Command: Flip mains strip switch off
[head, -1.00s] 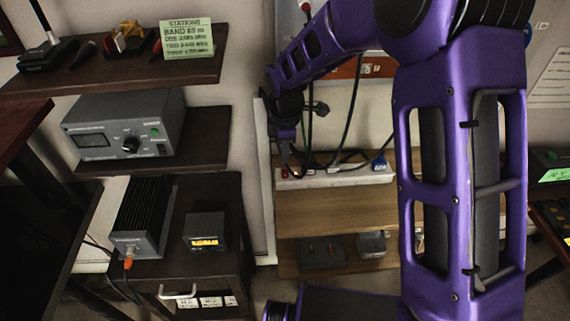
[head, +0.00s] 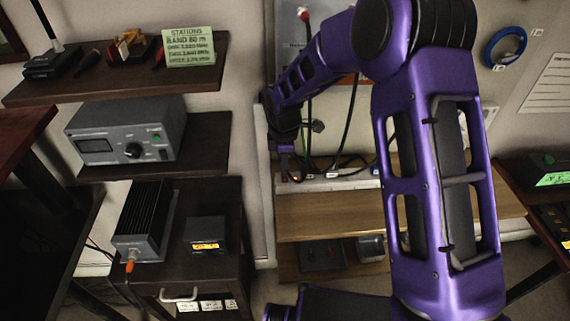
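The white mains strip (head: 330,184) lies along the back of a wooden shelf, with several plugs and dark cables in it. A blue plug sits near its right end. My gripper (head: 288,172) points down at the strip's left end, very close to it or touching; I cannot tell which. The gripper is small and dark here, so its fingers cannot be told open or shut. The strip's switch, at the left end by the gripper, is mostly hidden, and its position cannot be read.
Cables (head: 350,120) hang down behind my forearm to the strip. A grey tuner box (head: 125,135) and a black finned unit (head: 146,220) stand on dark shelves at left. The wooden shelf (head: 320,228) is bare in front of the strip. A blue ring (head: 505,47) hangs at right.

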